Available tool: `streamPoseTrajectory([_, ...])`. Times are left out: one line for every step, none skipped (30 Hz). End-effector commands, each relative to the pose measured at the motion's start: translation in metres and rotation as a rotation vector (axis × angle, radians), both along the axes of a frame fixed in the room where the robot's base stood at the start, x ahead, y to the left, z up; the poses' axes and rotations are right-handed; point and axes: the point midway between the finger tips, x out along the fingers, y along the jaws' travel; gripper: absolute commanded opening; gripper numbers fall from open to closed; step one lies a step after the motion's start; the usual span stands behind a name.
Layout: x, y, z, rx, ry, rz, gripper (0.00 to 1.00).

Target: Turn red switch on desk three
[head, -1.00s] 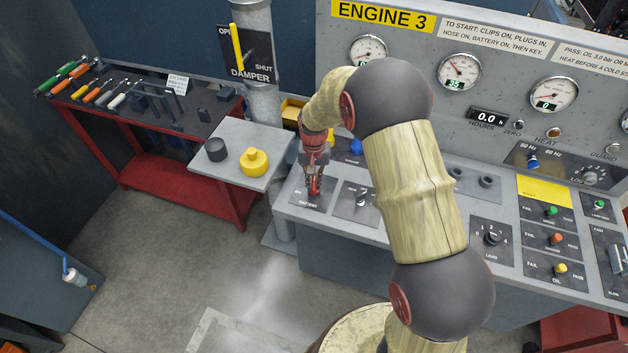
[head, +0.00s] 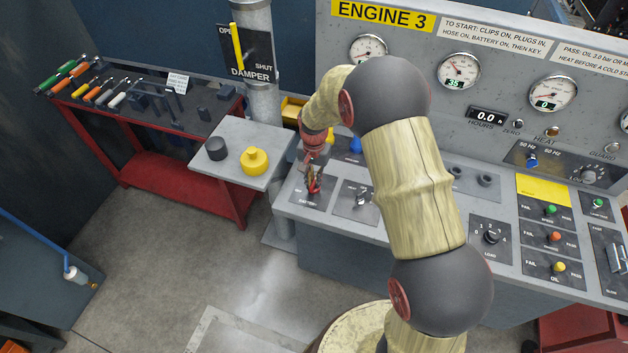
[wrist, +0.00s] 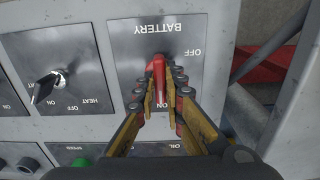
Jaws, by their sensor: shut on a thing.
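The red battery switch (wrist: 157,75) sits on the dark plate marked BATTERY (wrist: 125,50) on the engine 3 desk. In the wrist view its handle lies between my fingers, in line with the picture's vertical, its free end toward me and near the ON mark. OFF is printed farther up on the plate. My gripper (wrist: 158,88) is shut on the handle, one finger on each side. In the head view my gripper (head: 313,182) is down at the desk's left end, and the switch is hard to tell from the fingers.
A heat key switch (wrist: 48,84) is on the neighbouring plate. The grey desk (head: 335,222) carries more knobs and coloured buttons to the right. A grey side shelf (head: 232,140) with a yellow cap (head: 254,161) and a dark cup (head: 215,149) stands close at left.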

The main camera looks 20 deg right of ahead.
Motion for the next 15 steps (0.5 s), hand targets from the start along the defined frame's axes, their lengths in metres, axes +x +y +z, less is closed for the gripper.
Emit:
streamPoseTrajectory([0.0006, 0.0001, 0.0004, 0.0, -0.001, -0.001, 0.0])
streamPoseTrajectory([0.0005, 0.0001, 0.0004, 0.0, -0.001, -0.001, 0.0])
streamPoseTrajectory([0.0005, 0.0001, 0.0004, 0.0, -0.001, -0.001, 0.12])
streamPoseTrajectory([0.0005, 0.0001, 0.0004, 0.0, -0.001, -0.001, 0.14])
streamPoseTrajectory([0.0005, 0.0001, 0.0004, 0.0, -0.001, -0.001, 0.16])
streamPoseTrajectory([0.0004, 0.0001, 0.0004, 0.0, -0.001, -0.001, 0.18])
streamPoseTrajectory([0.0003, 0.0001, 0.0003, 0.0, -0.001, -0.001, 0.2])
streamPoseTrajectory([0.0003, 0.0001, 0.0003, 0.0, -0.001, -0.001, 0.21])
streamPoseTrajectory([0.0003, 0.0, 0.0003, 0.001, -0.001, 0.0, 0.23])
streamPoseTrajectory([0.0003, 0.0, 0.0002, 0.001, -0.001, 0.0, 0.25])
streamPoseTrajectory([0.0003, 0.0, 0.0002, 0.001, -0.001, 0.0, 0.27])
streamPoseTrajectory([0.0002, 0.0001, 0.0002, 0.001, -0.001, 0.0, 0.29])
streamPoseTrajectory([0.0002, 0.0001, 0.0002, 0.001, -0.001, 0.0, 0.29])
streamPoseTrajectory([0.0001, 0.0, 0.0002, 0.0, 0.0, 0.0, 0.29])
streamPoseTrajectory([0.0001, 0.0001, 0.0001, 0.0, 0.0, 0.0, 0.29])
